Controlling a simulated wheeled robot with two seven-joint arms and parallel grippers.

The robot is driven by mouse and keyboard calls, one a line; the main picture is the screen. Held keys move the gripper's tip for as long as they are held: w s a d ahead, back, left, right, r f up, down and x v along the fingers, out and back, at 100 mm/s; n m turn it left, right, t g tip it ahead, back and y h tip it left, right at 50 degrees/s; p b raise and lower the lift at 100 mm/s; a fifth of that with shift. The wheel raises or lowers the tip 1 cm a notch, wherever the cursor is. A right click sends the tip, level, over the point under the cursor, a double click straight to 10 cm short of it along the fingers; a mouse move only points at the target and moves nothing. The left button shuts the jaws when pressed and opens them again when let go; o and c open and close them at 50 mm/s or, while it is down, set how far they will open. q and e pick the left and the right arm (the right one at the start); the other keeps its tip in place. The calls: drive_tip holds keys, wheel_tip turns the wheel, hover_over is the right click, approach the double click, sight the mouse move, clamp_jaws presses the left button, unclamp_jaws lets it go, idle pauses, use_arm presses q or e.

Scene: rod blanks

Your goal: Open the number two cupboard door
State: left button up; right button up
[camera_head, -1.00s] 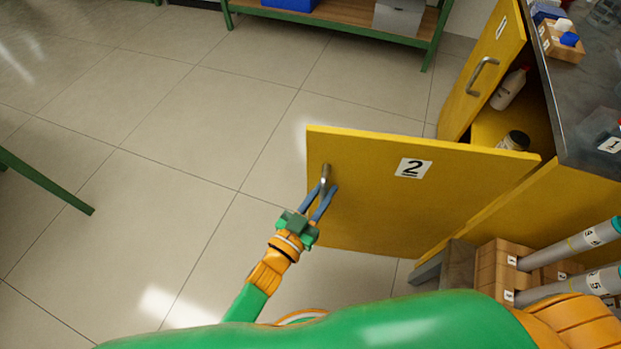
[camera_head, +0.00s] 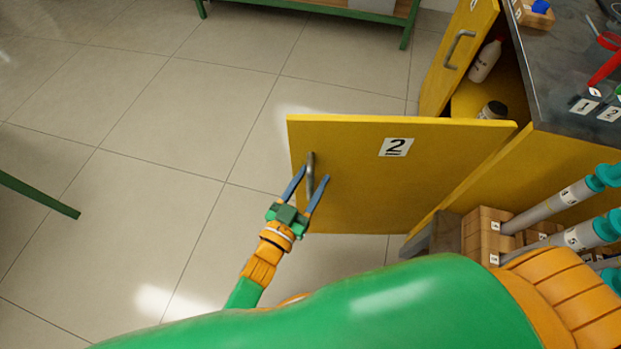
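The yellow number two cupboard door (camera_head: 425,178) stands swung wide open, out from the yellow cupboard (camera_head: 560,160). Its label "2" (camera_head: 396,147) faces up toward me. The door's metal handle (camera_head: 310,172) is near its far left edge. My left gripper (camera_head: 315,173) is at the handle with its blue fingers spread, one on each side of it. I see gaps between fingers and handle, so it is not gripping. My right gripper is not in view.
Another open yellow door (camera_head: 457,50) with a handle stands behind. A white bottle (camera_head: 485,62) and a jar (camera_head: 492,110) are inside the cupboard. A dark worktop (camera_head: 570,90) is above. Numbered rods stand by a wooden block (camera_head: 485,234) at right.

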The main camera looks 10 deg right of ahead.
use_arm(q)
drive_tip(key=p+v, duration=0.1)
drive_tip(key=v, duration=0.6)
